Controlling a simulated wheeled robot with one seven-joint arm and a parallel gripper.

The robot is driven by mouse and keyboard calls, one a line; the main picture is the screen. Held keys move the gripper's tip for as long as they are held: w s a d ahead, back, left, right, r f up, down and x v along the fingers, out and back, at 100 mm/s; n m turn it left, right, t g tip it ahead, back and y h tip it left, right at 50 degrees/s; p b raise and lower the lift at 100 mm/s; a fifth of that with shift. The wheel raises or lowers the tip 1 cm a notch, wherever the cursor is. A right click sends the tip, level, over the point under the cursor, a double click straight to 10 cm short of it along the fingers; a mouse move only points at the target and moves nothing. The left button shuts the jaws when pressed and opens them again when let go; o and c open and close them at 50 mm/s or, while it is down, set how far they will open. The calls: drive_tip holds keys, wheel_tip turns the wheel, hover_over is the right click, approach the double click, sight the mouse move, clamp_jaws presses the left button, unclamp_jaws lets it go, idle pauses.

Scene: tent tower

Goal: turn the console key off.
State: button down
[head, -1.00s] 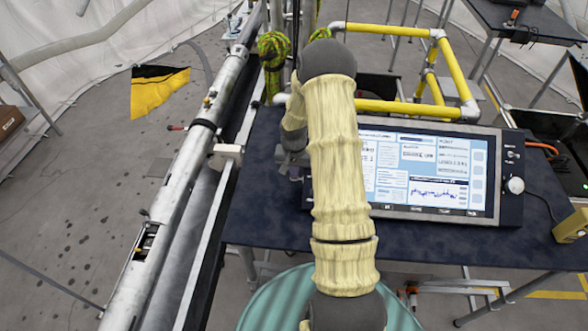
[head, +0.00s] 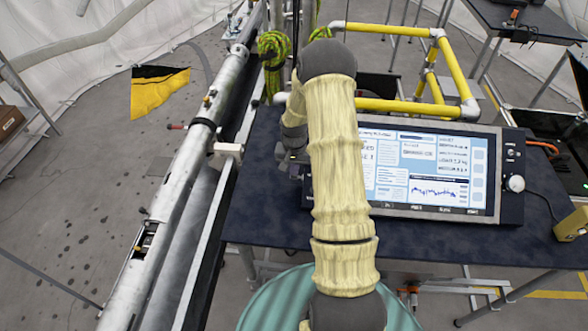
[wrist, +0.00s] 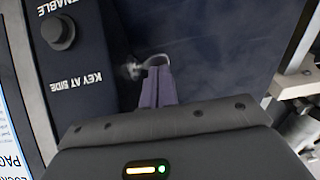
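The console (head: 430,170) lies on the dark table with its screen lit. Its left side is partly hidden behind my arm in the head view. In the wrist view the console's edge panel (wrist: 75,95) carries a round black knob and the words "KEY AT SIDE". A small metallic key (wrist: 133,70) sticks out from that side. My gripper (wrist: 158,72) has its two purple fingers close together, with the key's curved grip at their tips. The fingers appear shut on it. The fingers hide part of the key, and its exact turn angle is unclear.
The dark blue table (head: 270,225) has bare room left of and in front of the console. A long metal tube (head: 180,180) runs along the left. A yellow pipe frame (head: 400,107) stands behind the console. A white knob (head: 516,184) sits on the console's right side.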

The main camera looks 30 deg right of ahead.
drive_tip(key=shift+f+b, duration=0.5)
drive_tip(key=shift+b, duration=0.45)
drive_tip(key=shift+w+d+r, duration=0.1)
drive_tip(key=shift+w+d, duration=0.05)
drive_tip(key=shift+d, duration=0.05)
idle(0.5)
